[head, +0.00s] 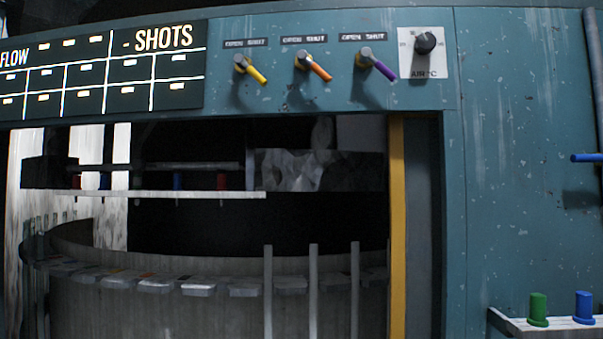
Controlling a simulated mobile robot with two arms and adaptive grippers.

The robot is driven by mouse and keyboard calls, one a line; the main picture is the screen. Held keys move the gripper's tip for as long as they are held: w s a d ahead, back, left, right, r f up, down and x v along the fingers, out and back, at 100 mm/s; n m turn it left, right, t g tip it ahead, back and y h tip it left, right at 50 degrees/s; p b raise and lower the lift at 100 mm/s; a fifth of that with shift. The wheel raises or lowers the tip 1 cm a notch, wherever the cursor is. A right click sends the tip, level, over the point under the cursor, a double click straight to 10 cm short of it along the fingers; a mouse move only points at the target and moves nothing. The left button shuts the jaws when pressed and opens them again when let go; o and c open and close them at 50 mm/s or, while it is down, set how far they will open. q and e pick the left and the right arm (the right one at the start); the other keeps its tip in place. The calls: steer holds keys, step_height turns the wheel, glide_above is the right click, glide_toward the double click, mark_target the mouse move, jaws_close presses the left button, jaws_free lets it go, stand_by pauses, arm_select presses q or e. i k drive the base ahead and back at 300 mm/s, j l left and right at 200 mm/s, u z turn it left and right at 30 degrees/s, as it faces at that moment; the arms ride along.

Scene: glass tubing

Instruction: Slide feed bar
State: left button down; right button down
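I cannot tell for sure which part is the feed bar. Inside the machine opening, a dark horizontal bar (155,166) runs across the upper left. A pale horizontal strip (150,193) lies just below it, with small blue and red pieces near it. A dark block sits at the bar's left end. Neither of my grippers shows in the head view.
A blue-green panel above the opening carries yellow (256,75), orange (319,71) and purple (384,70) levers and a black knob (425,42). A curved drum wall (200,305) and upright rods (313,290) fill the lower opening. A yellow post (397,230) edges its right.

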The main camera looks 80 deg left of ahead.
mark_target(138, 165)
steer(key=u, duration=3.6)
